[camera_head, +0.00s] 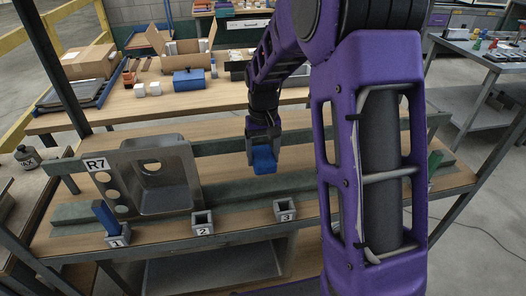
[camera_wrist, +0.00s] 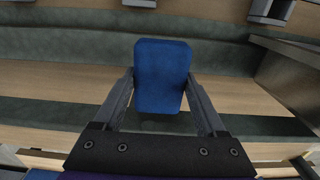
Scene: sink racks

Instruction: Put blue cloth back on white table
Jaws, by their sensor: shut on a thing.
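A blue, block-like folded piece, which looks like the blue cloth (camera_head: 264,161), hangs at the end of my gripper (camera_head: 263,146). In the wrist view, the blue cloth (camera_wrist: 160,62) sits between the two dark fingers of my gripper (camera_wrist: 161,92), which touch its sides. It is held above the wooden bench (camera_head: 240,190), apart from its top as far as I can tell. I cannot clearly pick out a white table; a grey-topped table (camera_head: 462,100) stands at the right, partly hidden by my arm.
A steel sink panel marked R7 (camera_head: 125,165) stands on the bench at left. Numbered holders 1 (camera_head: 117,242), 2 (camera_head: 203,229) and 3 (camera_head: 286,217) line the front; a blue piece (camera_head: 105,216) stands in holder 1. A blue box (camera_head: 188,83) and cardboard boxes (camera_head: 90,62) sit behind.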

